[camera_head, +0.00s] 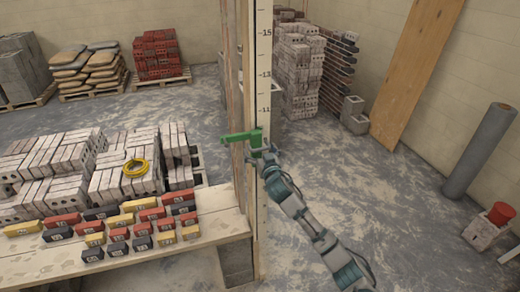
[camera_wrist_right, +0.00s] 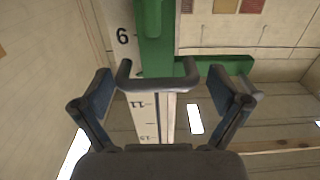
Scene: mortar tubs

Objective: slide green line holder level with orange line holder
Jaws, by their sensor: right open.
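The green line holder (camera_head: 242,138) sits on the white numbered pole (camera_head: 263,65), below the mark 11 in the head view. Its arm points left. In the right wrist view the green holder (camera_wrist_right: 155,38) is at the top centre, with a dark U-shaped bar (camera_wrist_right: 158,83) in front of it. My right gripper (camera_head: 263,157) is at the holder. In the wrist view its open fingers (camera_wrist_right: 160,97) stand to both sides of the bar, with gaps showing. I cannot make out an orange line holder in either view. My left gripper is not in view.
A wooden bench (camera_head: 130,250) with coloured sample bricks stands left of the pole. Grey brick stacks (camera_head: 70,168) and a yellow coil (camera_head: 135,167) lie behind them. A leaning plank (camera_head: 415,70), grey roll (camera_head: 478,150) and red bucket (camera_head: 501,213) are right. The right floor is mostly clear.

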